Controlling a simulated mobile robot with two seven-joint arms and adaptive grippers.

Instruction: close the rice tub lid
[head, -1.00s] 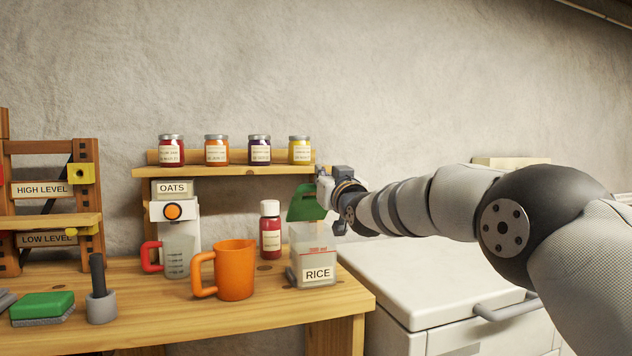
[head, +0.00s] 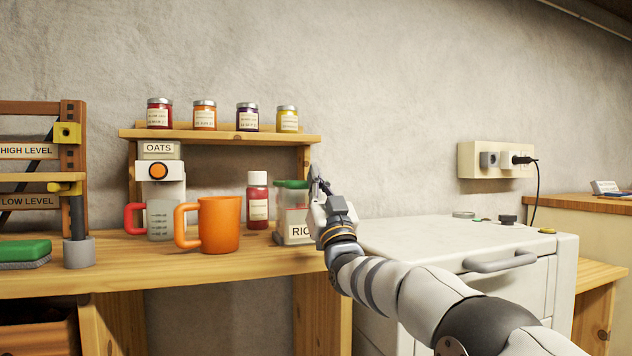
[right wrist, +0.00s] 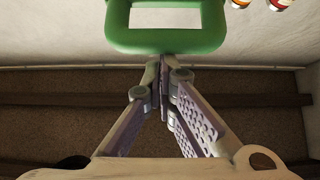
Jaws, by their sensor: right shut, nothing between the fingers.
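The clear rice tub (head: 291,228) stands at the right end of the wooden counter, its label partly hidden by my right gripper. Its green lid (head: 291,184) lies across the top, roughly level; I cannot tell if it is fully seated. In the right wrist view the green lid (right wrist: 165,43) appears as a rounded frame with a pale middle. My right gripper (head: 317,177) is shut and empty at the tub's right side, its fingertips pointing up near the lid's edge. In the right wrist view the closed fingertips (right wrist: 163,65) appear close to the lid; contact is unclear. My left gripper is not in view.
A shelf (head: 220,135) with several jars is above. A white chest (head: 440,240) is at right, its top mostly clear.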

